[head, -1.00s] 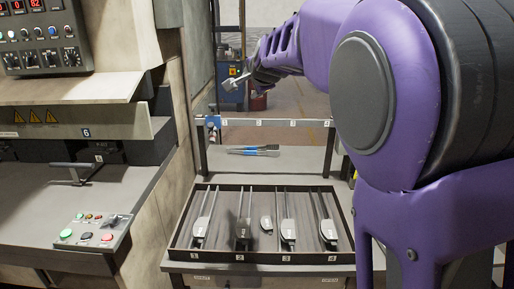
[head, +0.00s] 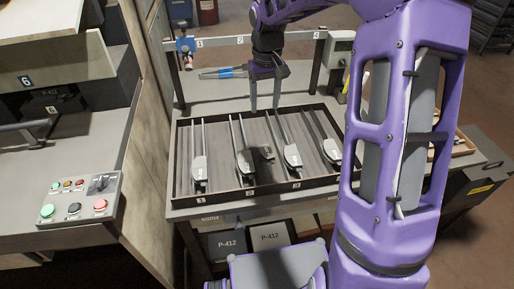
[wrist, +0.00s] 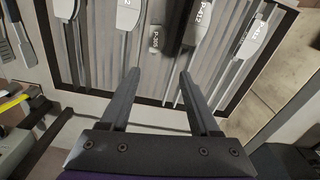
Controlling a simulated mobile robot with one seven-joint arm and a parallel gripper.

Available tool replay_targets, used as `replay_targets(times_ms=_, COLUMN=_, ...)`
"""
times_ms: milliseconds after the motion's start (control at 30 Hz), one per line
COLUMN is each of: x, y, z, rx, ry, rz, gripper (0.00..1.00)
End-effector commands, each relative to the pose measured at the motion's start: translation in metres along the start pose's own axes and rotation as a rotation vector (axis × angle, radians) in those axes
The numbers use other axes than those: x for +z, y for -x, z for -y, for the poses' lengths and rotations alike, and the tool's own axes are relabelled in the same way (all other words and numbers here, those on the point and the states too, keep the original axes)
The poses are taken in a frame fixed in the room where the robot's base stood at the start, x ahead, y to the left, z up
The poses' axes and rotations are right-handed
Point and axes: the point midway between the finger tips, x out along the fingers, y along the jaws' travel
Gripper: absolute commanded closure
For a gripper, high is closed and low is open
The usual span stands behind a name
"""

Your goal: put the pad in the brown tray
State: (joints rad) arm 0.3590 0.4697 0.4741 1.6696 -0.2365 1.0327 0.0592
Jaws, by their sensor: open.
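The pad is most likely the small grey piece (head: 266,153) lying in the dark sectioned tray (head: 232,192), between two longer brake shoes. My gripper (head: 264,107) points down over the back edge of that tray, open and empty, apart from the pad. Both fingers also show in the wrist view (wrist: 159,75), spread with nothing between them. The brown tray (head: 468,148) is at the right, partly hidden behind my arm.
Several long grey shoes (head: 199,168) with thin rails lie around the pad in the dark tray. A rear shelf rail (head: 225,40) and posts stand near my arm. A button panel (head: 80,197) is at the left.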

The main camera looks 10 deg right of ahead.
Motion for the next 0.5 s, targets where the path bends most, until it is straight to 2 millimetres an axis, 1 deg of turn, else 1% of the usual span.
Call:
replay_targets(times_ms=33, x=0.004, y=-0.002, z=-0.003, rx=0.001, ry=0.016, rz=0.015, gripper=0.38)
replay_targets(times_ms=167, x=0.008, y=-0.009, z=-0.005, rx=0.003, ry=0.038, rz=0.032, gripper=0.38)
replay_targets(times_ms=267, x=0.009, y=-0.026, z=-0.005, rx=0.002, ry=0.039, rz=0.034, gripper=0.38)
replay_targets(times_ms=500, x=0.01, y=-0.079, z=-0.005, rx=0.002, ry=0.038, rz=0.033, gripper=0.38)
